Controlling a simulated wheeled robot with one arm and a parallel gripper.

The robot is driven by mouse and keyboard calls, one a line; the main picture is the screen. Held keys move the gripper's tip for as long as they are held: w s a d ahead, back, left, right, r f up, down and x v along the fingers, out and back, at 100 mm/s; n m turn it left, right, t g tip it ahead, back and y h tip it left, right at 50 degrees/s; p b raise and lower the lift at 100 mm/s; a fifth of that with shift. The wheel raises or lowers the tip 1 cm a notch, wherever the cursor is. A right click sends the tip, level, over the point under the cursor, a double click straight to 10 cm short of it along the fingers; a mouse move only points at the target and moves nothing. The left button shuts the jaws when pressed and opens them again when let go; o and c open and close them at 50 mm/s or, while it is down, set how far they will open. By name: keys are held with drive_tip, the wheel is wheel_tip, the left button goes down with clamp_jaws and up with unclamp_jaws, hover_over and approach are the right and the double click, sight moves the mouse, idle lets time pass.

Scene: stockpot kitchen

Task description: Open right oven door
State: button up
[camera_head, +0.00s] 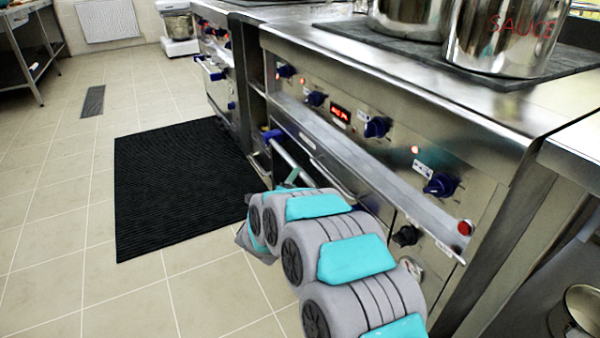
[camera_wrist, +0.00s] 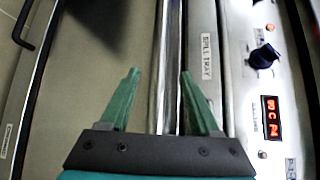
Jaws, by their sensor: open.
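The oven door (camera_wrist: 115,45) of the nearer range is a steel panel in the wrist view. Its bright bar handle (camera_wrist: 168,50) runs up the picture, and its blue-ended bar also shows in the head view (camera_head: 289,158). My gripper (camera_wrist: 160,74) is open, with green fingers on either side of the bar in the picture. I cannot tell whether the fingers touch the bar or how deep they reach. The door looks closed.
A spill tray strip (camera_wrist: 207,55) and control knobs (camera_head: 376,127) lie above the handle. Large pots (camera_head: 500,40) stand on the range top. Another range (camera_head: 218,80) stands farther back. A black mat (camera_head: 180,180) lies on the open tiled floor to the left.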

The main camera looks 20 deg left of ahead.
drive_tip(key=w, duration=0.5)
drive_tip(key=w+f, duration=0.1)
drive_tip(key=w, duration=0.1)
drive_tip(key=shift+w+a+p, duration=0.15)
drive_tip(key=shift+a+p, duration=0.15)
clamp_jaws()
drive_tip(key=shift+f, duration=0.1)
idle(1.1)
